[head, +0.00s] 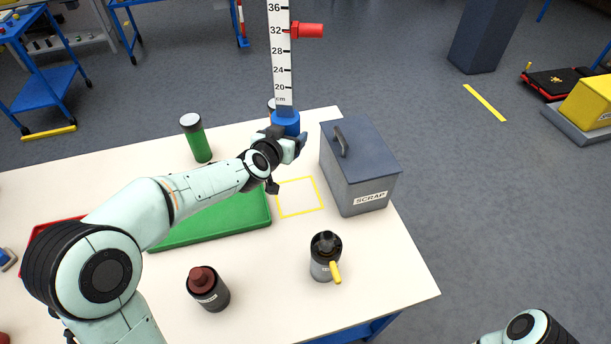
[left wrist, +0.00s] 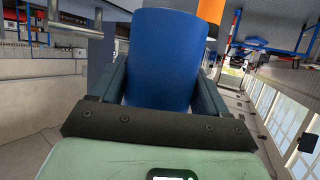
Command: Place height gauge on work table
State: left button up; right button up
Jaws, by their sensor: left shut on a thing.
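The height gauge (head: 281,62) has a white scale with black numbers, a red slider and a blue base. It stands about upright in the head view. My left gripper (head: 291,138) is shut on its blue base, above the far part of the work table (head: 405,275). The blue part fills the space between the fingers in the left wrist view (left wrist: 165,60). Whether the base touches the table cannot be told. A yellow outlined square (head: 300,197) is marked on the table, nearer than the gripper. My right gripper is not in view; only part of that arm shows at lower right.
A grey SCRAP box (head: 360,168) stands right of the yellow square. A green tray (head: 215,219) lies to its left. A green can (head: 196,138), a dark bottle (head: 208,289) and a grey bottle with a yellow handle (head: 325,257) stand on the table. The front right corner is clear.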

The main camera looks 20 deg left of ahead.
pick_arm(q)
jog(key=shift+w+a+r, duration=0.15)
jog(key=shift+w+r, duration=0.05)
jog(key=shift+w, duration=0.1)
jog(key=f+b, duration=0.1)
jog(key=f, duration=0.1)
jog(key=f+b, duration=0.4)
jog(key=f, duration=0.1)
jog(key=shift+s, duration=0.25)
jog(key=shift+w+f+b, duration=0.2)
jog(key=shift+f+b, duration=1.9)
jog(key=shift+f, duration=4.2)
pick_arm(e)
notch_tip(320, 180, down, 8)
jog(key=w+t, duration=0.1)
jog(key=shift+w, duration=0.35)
pick_arm(q)
jog(key=shift+f, duration=0.1)
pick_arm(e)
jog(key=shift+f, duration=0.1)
pick_arm(q)
jog(key=o, duration=0.9)
jog(key=shift+f, duration=0.15)
jog(key=o, duration=0.4)
